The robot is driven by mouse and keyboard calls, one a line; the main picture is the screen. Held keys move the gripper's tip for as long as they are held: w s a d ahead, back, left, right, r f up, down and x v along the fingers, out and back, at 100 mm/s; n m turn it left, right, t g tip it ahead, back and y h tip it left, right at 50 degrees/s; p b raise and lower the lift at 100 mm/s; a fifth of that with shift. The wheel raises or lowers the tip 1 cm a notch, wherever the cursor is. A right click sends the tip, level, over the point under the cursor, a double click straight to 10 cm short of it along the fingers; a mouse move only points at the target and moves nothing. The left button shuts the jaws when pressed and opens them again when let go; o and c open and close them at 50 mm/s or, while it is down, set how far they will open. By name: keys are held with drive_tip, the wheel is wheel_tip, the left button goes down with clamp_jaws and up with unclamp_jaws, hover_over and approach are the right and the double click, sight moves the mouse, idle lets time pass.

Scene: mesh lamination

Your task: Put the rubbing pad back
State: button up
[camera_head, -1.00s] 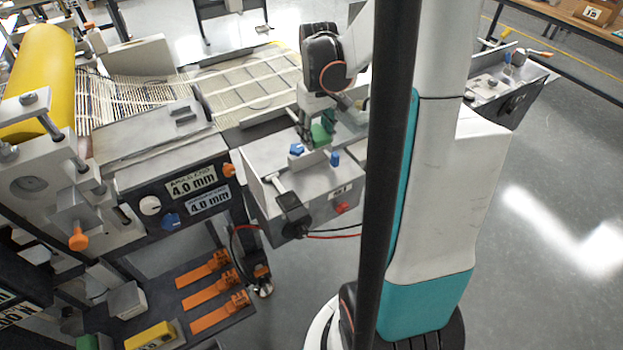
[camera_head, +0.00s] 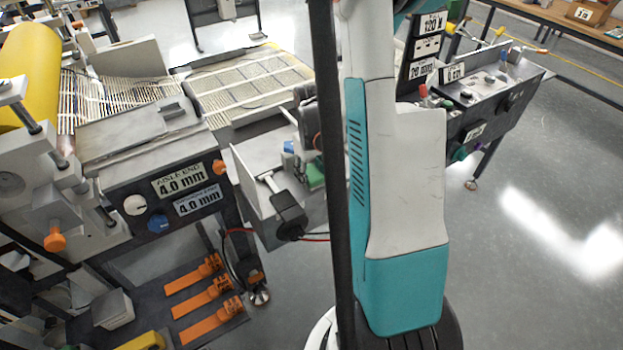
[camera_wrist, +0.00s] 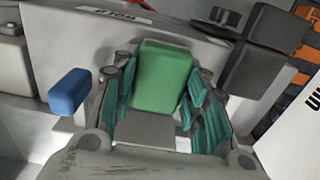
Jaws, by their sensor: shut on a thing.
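The rubbing pad appears as a green block (camera_wrist: 162,78) between the teal-lined fingers of my gripper (camera_wrist: 160,100) in the wrist view. The fingers are shut on its sides. A grey face shows just below the green; I cannot tell whether it belongs to the pad. In the head view a bit of the green block (camera_head: 314,175) shows over the grey box-like station (camera_head: 258,160), beside my arm. My column and arm hide most of the gripper there. I cannot tell whether the pad touches the station.
A blue knob (camera_wrist: 69,91) is left of the fingers, and a dark block (camera_wrist: 258,62) is to the right. The laminating machine with a yellow roller (camera_head: 38,75) and mesh (camera_head: 245,82) stands at left. Another control station (camera_head: 485,100) stands at right. Open floor lies in front.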

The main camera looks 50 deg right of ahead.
sight(312, 173)
drive_tip(key=shift+f, duration=0.45)
drive_tip(key=shift+f, duration=0.15)
drive_tip(key=o, duration=1)
wheel_tip(312, 173, up, 12)
drive_tip(key=p, duration=0.4)
